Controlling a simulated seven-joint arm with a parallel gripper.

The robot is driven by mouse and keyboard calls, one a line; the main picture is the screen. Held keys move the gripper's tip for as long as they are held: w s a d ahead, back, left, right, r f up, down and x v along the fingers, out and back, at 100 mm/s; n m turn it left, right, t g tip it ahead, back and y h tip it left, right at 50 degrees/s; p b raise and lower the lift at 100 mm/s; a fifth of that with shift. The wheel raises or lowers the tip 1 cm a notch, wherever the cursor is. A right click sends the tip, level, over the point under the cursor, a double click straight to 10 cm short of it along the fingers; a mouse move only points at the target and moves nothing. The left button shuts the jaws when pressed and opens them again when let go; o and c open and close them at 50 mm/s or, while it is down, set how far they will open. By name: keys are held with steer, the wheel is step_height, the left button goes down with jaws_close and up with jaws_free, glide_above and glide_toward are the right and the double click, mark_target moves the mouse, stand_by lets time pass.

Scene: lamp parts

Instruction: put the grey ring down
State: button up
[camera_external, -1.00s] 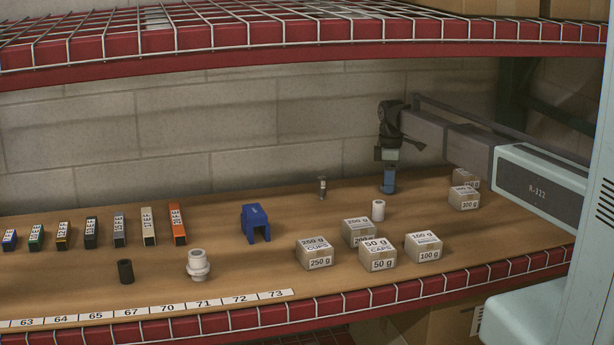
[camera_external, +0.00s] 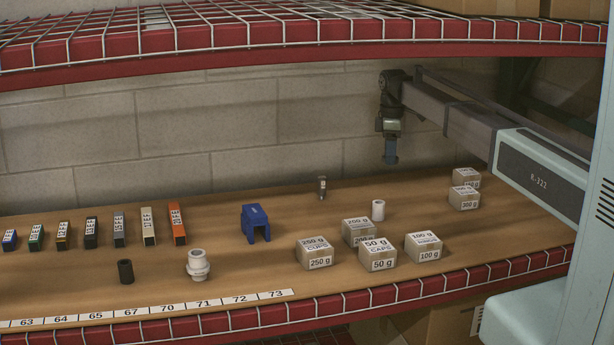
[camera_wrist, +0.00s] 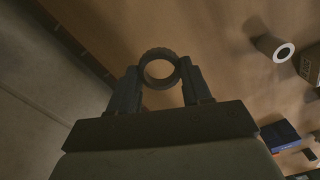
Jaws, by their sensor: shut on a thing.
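The grey ring (camera_wrist: 158,51) shows in the wrist view, dark in the dim light, with its round hole facing the camera. My gripper (camera_wrist: 160,70) is shut on it, one finger on each side. In the external view my gripper (camera_external: 391,157) points down and hangs clear above the back right of the wooden shelf (camera_external: 330,215). The ring cannot be made out there against the fingers.
A white cylinder (camera_external: 378,210) and several labelled boxes (camera_external: 378,256) stand in front. A small metal piece (camera_external: 322,187), a blue bracket (camera_external: 256,223), a white stepped part (camera_external: 198,265) and a black cylinder (camera_external: 125,271) stand left. A wire-mesh shelf (camera_external: 300,35) is overhead.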

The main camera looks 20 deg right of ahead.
steer(key=a+r, duration=0.1)
steer(key=a, duration=3.7)
steer(key=shift+r, duration=0.25)
steer(key=shift+f, duration=4.9)
steer(key=shift+f, duration=0.15)
steer(key=o, duration=1)
